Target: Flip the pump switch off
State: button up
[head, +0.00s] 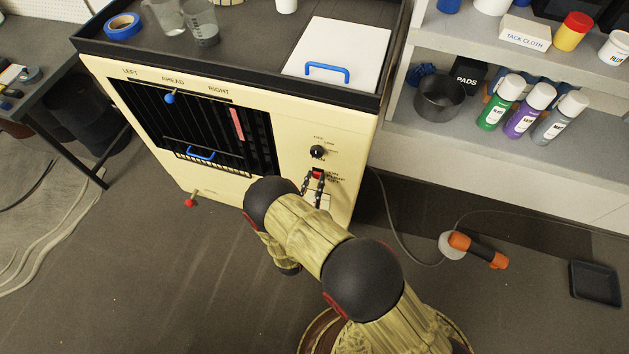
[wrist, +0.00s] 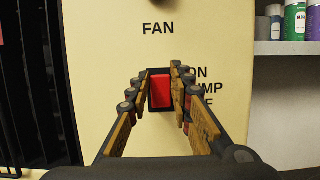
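The pump switch (wrist: 161,91) is a red rocker in a dark frame on the cream cabinet front. Black lettering beside it reads "ON", "PUMP" and "OFF", partly covered by my right finger. In the head view the switch (head: 318,174) shows as a small red patch. My gripper (wrist: 161,82) is in front of the panel with its two fingers apart, one on each side of the switch. Nothing is held between them. I cannot tell whether the fingertips touch the panel. In the head view my gripper (head: 313,183) is at the switch.
A black knob (head: 317,152) sits above the switch. A dark slatted grille (head: 190,125) is to the left. Shelves with green, purple and grey bottles (head: 520,110) stand right. An orange-handled tool (head: 477,250) with a cord lies on the floor.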

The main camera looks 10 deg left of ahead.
jog(key=o, duration=0.4)
jog(key=v, duration=1.2)
jog(key=shift+a, duration=0.1)
dwell(0.4)
